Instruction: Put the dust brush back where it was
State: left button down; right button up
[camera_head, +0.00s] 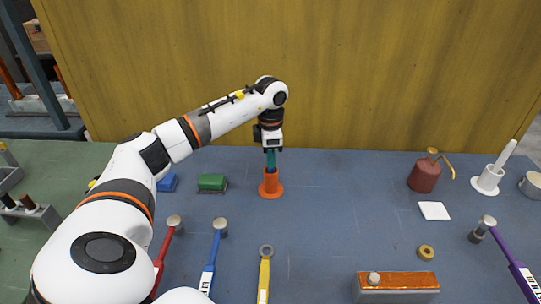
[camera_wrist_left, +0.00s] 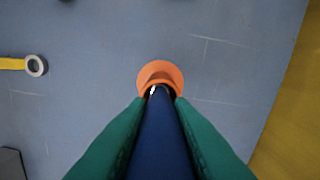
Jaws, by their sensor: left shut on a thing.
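My left gripper (camera_head: 271,160) reaches in from the left and points straight down over an orange holder (camera_head: 271,189) with a round base. Its green fingers are shut on a dark blue, long object, which I take for the dust brush (camera_wrist_left: 160,140). In the left wrist view the brush runs between the fingers toward the mouth of the orange holder (camera_wrist_left: 160,70). In the head view its lower end is at or inside the holder's mouth; how deep is hidden. The bristles do not show. My right gripper is not in view.
A green block-like brush (camera_head: 212,182) and a blue one (camera_head: 167,183) lie left of the holder. Red, blue and yellow handled tools (camera_head: 264,275) lie in front. A dark red oil can (camera_head: 424,174) and white mortar (camera_head: 488,180) stand right. A yellow wall (camera_head: 300,75) rises behind.

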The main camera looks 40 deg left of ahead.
pick_arm(q)
jog(key=c, duration=1.3)
grip_release()
jog(key=shift+r, duration=0.6)
notch_tip(320, 180, up, 10)
jog(key=shift+f+b, duration=0.1)
jog(key=shift+b, duration=0.35)
jog(key=shift+r, duration=0.65)
